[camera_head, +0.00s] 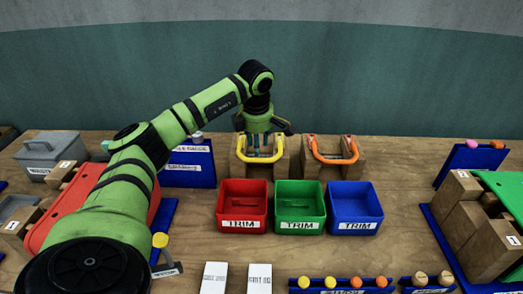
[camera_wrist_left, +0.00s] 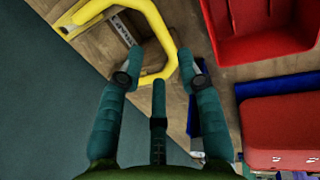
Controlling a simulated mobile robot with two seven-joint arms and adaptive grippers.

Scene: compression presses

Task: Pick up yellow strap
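The yellow strap (camera_head: 258,160) is a U-shaped bar resting on a wooden block stand (camera_head: 250,172) at the back of the table. In the left wrist view the strap (camera_wrist_left: 160,30) curves close to the fingertips. My left gripper (camera_head: 260,145) points down just above and behind the strap. Its teal fingers (camera_wrist_left: 160,68) are spread apart, and part of the strap's curve shows between the fingertips. I see no firm contact. The fingers partly hide the strap's far side in the head view. My right gripper is in neither view.
An orange strap (camera_head: 333,160) sits on a similar stand to the right. Red (camera_head: 242,226), green (camera_head: 299,228) and blue (camera_head: 356,229) trim bins stand in front. A blue labelled panel (camera_head: 190,179) is to the left. The wall is behind.

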